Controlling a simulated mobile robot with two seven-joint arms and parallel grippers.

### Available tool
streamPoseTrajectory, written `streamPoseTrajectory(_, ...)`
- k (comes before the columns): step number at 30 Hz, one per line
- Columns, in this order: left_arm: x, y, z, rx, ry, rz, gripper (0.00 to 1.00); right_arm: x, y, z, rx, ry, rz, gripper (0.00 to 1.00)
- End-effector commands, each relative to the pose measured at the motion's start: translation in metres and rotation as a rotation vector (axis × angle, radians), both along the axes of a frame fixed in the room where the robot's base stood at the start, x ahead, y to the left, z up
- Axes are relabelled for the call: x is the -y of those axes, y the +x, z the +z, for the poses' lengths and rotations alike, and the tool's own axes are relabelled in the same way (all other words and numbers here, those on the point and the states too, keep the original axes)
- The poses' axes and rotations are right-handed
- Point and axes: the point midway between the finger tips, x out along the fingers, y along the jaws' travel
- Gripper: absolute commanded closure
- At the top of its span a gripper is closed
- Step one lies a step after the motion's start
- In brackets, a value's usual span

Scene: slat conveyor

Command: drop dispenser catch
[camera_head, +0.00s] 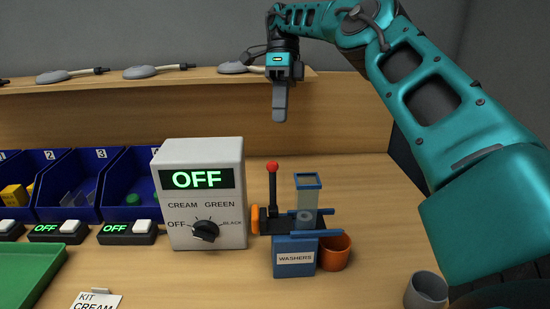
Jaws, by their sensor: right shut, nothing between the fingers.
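The washer dispenser (295,254) is a blue box labelled WASHERS, with a clear column (307,198) on top that seems to hold a grey washer low down. A lever with a red knob (272,166) stands upright at its left. An orange cup (335,252) sits against its right side; its inside is mostly hidden. My right gripper (279,115) is shut and empty, pointing down, above and behind the dispenser and clear of it. My left gripper is out of view.
A white control box (200,153) reads OFF, left of the dispenser. Blue numbered bins (65,180), small OFF switch boxes (128,238), a green tray (30,270) and a KIT CREAM card (97,300) lie left. A grey cup (427,290) stands front right. A shelf (160,83) runs behind.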

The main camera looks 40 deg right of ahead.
Motion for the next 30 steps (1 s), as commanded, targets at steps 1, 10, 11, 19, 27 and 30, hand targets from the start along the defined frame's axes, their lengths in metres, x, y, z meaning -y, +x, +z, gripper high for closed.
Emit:
streamPoseTrajectory(1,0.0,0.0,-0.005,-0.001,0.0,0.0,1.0,-0.002,-0.002,-0.006,0.001,0.003,0.002,1.0)
streamPoseTrajectory(10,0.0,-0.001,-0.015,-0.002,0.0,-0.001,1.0,-0.014,-0.011,-0.035,0.001,0.003,0.005,1.0)
streamPoseTrajectory(11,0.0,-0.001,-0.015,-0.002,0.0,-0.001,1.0,-0.015,-0.012,-0.039,0.001,0.002,0.004,1.0)
streamPoseTrajectory(19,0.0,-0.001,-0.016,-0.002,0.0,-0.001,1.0,-0.029,-0.024,-0.075,0.0,0.003,0.005,1.0)
streamPoseTrajectory(27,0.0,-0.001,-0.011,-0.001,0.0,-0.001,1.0,-0.049,-0.04,-0.072,0.004,0.002,0.004,1.0)
streamPoseTrajectory(30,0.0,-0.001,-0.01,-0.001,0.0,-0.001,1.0,-0.055,-0.044,-0.072,0.003,0.0,0.002,1.0)
